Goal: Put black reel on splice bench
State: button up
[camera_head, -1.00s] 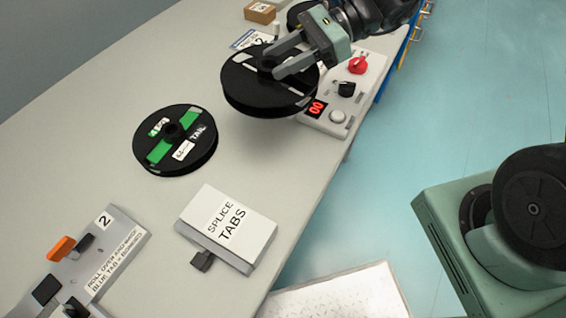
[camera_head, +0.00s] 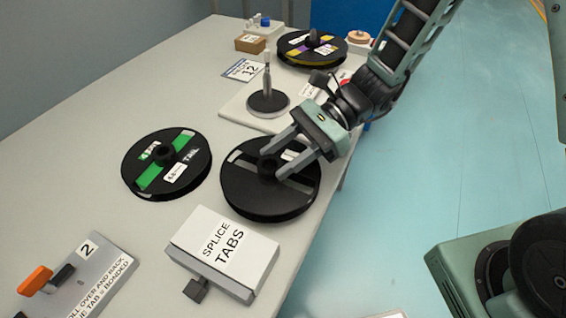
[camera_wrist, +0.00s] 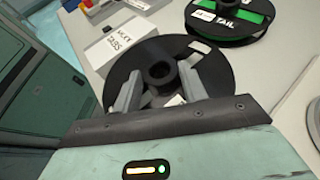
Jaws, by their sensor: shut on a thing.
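The black reel (camera_head: 262,198) is at the front edge side of the grey bench (camera_head: 75,160), right of the green-labelled reel and behind the splice tabs box. My gripper (camera_head: 272,168) is shut on the black reel's central hub. In the wrist view the reel (camera_wrist: 215,68) lies ahead of my gripper (camera_wrist: 160,88), with the fingers on either side of the hub. The reel looks level, at or just above the bench top; I cannot tell whether it touches.
A black reel with green label (camera_head: 150,180) lies just left. The splice tabs box (camera_head: 222,245) stands close in front. A spindle stand (camera_head: 267,98), a yellow-purple reel (camera_head: 310,62) and a small brown box (camera_head: 250,43) are farther back. A grey fixture plate (camera_head: 100,275) is front left.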

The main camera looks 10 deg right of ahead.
jog(key=shift+f, duration=1)
jog(key=shift+f, duration=0.2)
jog(key=o, duration=1.2)
jog(key=shift+r, duration=0.15)
